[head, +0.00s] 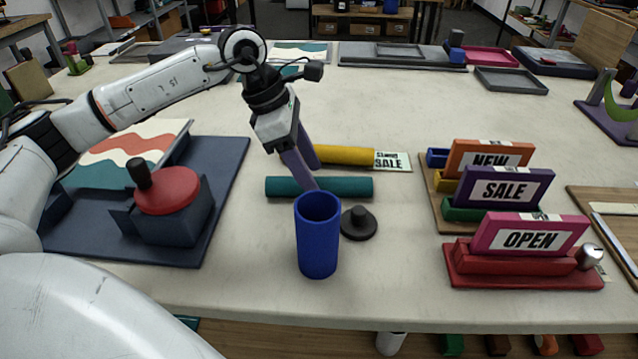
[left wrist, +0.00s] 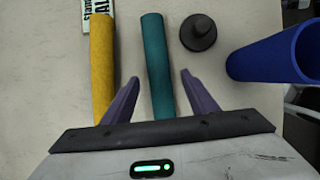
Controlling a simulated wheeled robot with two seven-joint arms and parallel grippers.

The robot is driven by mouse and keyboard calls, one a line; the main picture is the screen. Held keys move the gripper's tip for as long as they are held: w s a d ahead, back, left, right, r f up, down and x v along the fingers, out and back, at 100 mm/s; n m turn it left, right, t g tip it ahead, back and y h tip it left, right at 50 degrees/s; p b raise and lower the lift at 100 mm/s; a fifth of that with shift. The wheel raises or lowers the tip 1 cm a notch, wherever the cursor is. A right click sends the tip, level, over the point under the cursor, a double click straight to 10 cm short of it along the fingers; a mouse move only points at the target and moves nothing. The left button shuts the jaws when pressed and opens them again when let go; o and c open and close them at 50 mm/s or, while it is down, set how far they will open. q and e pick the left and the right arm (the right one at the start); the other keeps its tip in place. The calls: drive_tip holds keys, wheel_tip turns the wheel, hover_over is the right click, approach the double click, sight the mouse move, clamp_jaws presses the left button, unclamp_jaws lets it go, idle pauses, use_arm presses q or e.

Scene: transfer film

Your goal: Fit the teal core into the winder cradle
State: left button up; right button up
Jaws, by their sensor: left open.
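The teal core (head: 345,187) is a plain cylinder lying on its side on the pale table, in front of the yellow cylinder. My left gripper (head: 309,176) points down just over it, its purple fingers open. In the left wrist view the teal core (left wrist: 154,45) runs lengthwise between the spread fingers (left wrist: 160,77), with gaps on both sides; I cannot tell how high the tips are above the table. A navy block (head: 172,222) with a red disc and dark crank knob stands on a navy base at left; it looks like the winder cradle. My right gripper is out of view.
An upright blue cup (head: 318,240) and a black knobbed disc (head: 359,223) stand close in front of the core. A yellow cylinder (head: 345,155) with a label lies behind it. Sign blocks (head: 525,238) stand at right.

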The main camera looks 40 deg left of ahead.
use_arm(q)
drive_tip(key=shift+x, duration=1.2)
drive_tip(key=shift+w+r, duration=0.1)
drive_tip(key=c, duration=1.2)
